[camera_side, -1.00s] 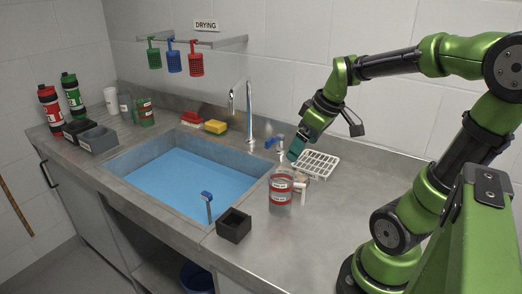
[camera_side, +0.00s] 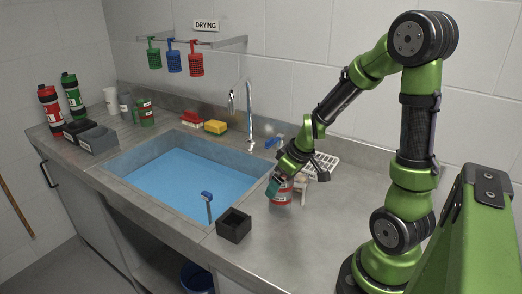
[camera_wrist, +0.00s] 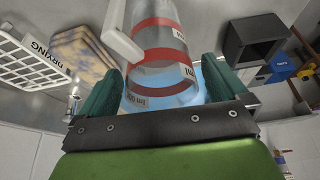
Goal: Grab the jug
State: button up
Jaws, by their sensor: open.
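The jug is a clear vessel with red bands and a white handle. It stands on the steel counter right of the sink, partly covered by my gripper in the side view (camera_side: 281,198). In the wrist view the jug (camera_wrist: 160,77) lies between my two teal fingers, with its handle (camera_wrist: 122,44) toward the upper left. My gripper (camera_side: 273,186) is open, tilted down at the jug's upper part. In the wrist view my gripper (camera_wrist: 158,88) has a finger on each side of the jug; I cannot tell whether either touches it.
A white drying rack (camera_side: 322,163) is behind the jug, and a mottled tan block (camera_wrist: 85,48) is beside it. A black open box (camera_side: 234,226) stands front left of the jug. The water-filled sink (camera_side: 185,178) and tap (camera_side: 249,112) are left. The counter at right is clear.

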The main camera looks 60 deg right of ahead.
jog(key=shift+w+f, duration=0.15)
jog(key=shift+f, duration=0.2)
jog(key=shift+c, duration=0.2)
jog(key=c, duration=1)
jog(key=shift+c, duration=0.3)
